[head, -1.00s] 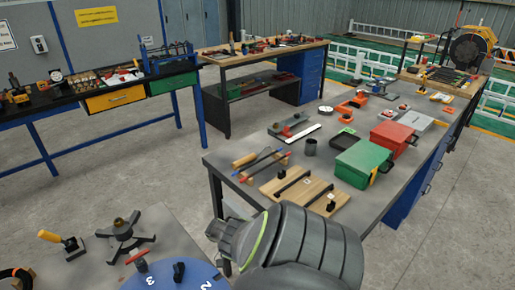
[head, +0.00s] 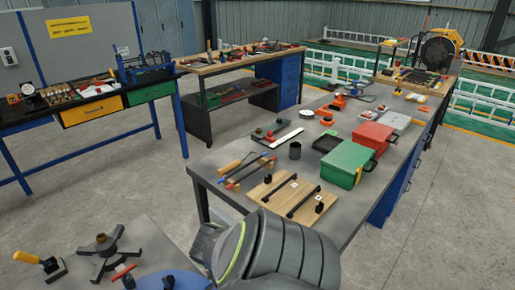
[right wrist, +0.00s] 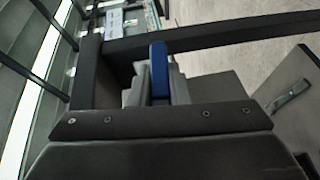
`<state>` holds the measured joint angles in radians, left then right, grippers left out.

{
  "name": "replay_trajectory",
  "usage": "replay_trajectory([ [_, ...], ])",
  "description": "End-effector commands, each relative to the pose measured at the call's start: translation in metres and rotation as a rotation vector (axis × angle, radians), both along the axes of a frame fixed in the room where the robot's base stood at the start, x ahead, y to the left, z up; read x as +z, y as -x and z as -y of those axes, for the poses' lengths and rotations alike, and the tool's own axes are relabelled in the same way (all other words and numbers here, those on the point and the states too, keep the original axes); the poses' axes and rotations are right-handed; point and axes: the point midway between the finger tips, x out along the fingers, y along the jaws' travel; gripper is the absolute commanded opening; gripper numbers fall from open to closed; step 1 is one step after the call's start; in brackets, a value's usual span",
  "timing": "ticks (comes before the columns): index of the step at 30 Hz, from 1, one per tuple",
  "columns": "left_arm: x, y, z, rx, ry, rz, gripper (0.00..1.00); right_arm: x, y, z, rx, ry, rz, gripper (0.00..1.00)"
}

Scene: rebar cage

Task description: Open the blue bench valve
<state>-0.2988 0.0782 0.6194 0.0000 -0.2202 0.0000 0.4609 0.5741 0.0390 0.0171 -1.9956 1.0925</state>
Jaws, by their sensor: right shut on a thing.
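In the right wrist view a blue bar (right wrist: 159,68), which looks like the blue valve's handle, stands upright between the grey fingers of my right gripper (right wrist: 157,88). The fingers are shut on it. The valve's body is hidden behind the gripper and the dark wrist plate. In the head view my right arm covers the lower middle, by the near end of the long bench (head: 215,170); the fingers and the blue bar cannot be made out there. My left gripper is in neither view.
A dark frame bar (right wrist: 220,40) crosses close to the gripper in the wrist view. The bench holds a wooden board with black handles (head: 292,197), a green box (head: 345,165) and a red box (head: 370,140). Grey floor (head: 450,200) lies clear at right.

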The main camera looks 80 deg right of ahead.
Motion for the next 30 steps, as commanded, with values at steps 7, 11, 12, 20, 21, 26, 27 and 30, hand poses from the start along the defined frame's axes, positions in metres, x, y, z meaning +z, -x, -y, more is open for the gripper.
replay_trajectory([
  [7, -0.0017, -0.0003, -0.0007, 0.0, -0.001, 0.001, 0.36, -0.0003, 0.0015, -0.0006, 0.001, -0.01, -0.013, 0.0],
  [11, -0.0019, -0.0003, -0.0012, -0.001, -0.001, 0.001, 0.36, -0.0001, 0.0019, -0.0005, 0.001, -0.012, -0.017, 0.0],
  [12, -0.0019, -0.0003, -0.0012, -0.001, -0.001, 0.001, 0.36, 0.0, 0.0019, -0.0005, 0.001, -0.012, -0.017, 0.0],
  [20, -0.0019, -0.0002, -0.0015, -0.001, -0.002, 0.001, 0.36, 0.0001, 0.002, -0.0006, 0.001, -0.012, -0.018, 0.0],
  [21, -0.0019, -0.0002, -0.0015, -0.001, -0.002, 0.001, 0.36, 0.0001, 0.002, -0.0005, 0.001, -0.012, -0.018, 0.0],
  [26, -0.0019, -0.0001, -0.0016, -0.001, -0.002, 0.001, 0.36, 0.0001, 0.0021, -0.0005, 0.001, -0.012, -0.018, 0.25],
  [27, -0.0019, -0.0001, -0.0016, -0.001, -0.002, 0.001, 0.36, 0.0001, 0.0021, -0.0005, 0.001, -0.012, -0.018, 0.31],
  [30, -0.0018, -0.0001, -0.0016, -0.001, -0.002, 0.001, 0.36, 0.0003, 0.0021, -0.0004, 0.001, -0.011, -0.018, 0.38],
])
